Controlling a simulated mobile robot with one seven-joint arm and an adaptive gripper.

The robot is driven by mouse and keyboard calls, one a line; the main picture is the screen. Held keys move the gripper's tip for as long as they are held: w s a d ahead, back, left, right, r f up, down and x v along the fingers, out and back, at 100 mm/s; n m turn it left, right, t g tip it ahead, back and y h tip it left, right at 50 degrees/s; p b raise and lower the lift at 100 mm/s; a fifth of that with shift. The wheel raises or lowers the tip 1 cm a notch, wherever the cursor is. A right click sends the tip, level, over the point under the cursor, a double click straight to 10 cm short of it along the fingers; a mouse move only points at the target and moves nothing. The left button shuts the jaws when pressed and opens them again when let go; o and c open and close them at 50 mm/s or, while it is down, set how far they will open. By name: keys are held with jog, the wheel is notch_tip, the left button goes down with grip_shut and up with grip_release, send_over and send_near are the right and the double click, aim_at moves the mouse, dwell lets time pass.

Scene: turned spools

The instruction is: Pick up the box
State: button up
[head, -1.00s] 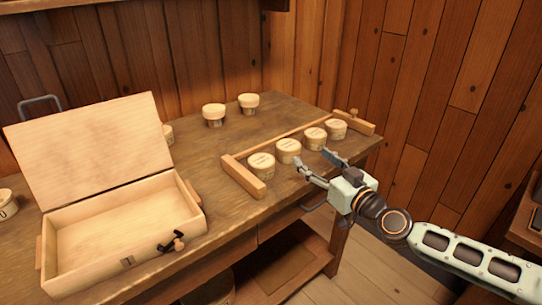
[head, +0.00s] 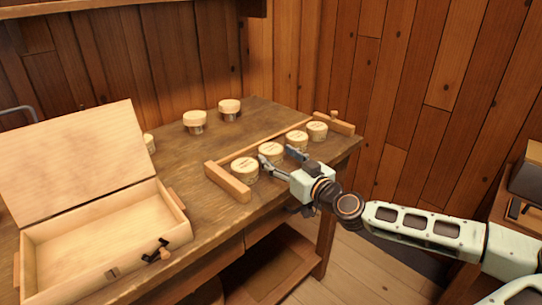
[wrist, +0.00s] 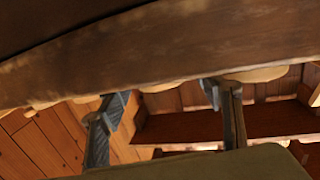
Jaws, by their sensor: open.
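Several small round pale wooden boxes with lids stand in a row along a wooden rack on the workbench, among them a front one (head: 245,170), a second (head: 271,152), a third (head: 297,140) and a far one (head: 317,131). Which box is meant, I cannot tell. My gripper (head: 277,157) is open and empty, its fingertips close to the second box at the row's right side; contact is unclear. In the wrist view, my two fingers (wrist: 160,112) are spread apart, with pale round shapes (wrist: 250,75) partly hidden beyond them.
An open hinged wooden case (head: 105,240) stands at the bench's left, lid up, empty inside. Two more round boxes (head: 194,122) (head: 230,109) stand at the back. The wooden rack (head: 228,182) borders the row. Bare bench top (head: 185,160) lies left of it.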

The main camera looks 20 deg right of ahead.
aim_at(271, 148)
jog(key=w, duration=0.4)
jog(key=shift+a+f, duration=0.1)
jog(key=shift+a, duration=0.25)
jog(key=c, duration=0.9)
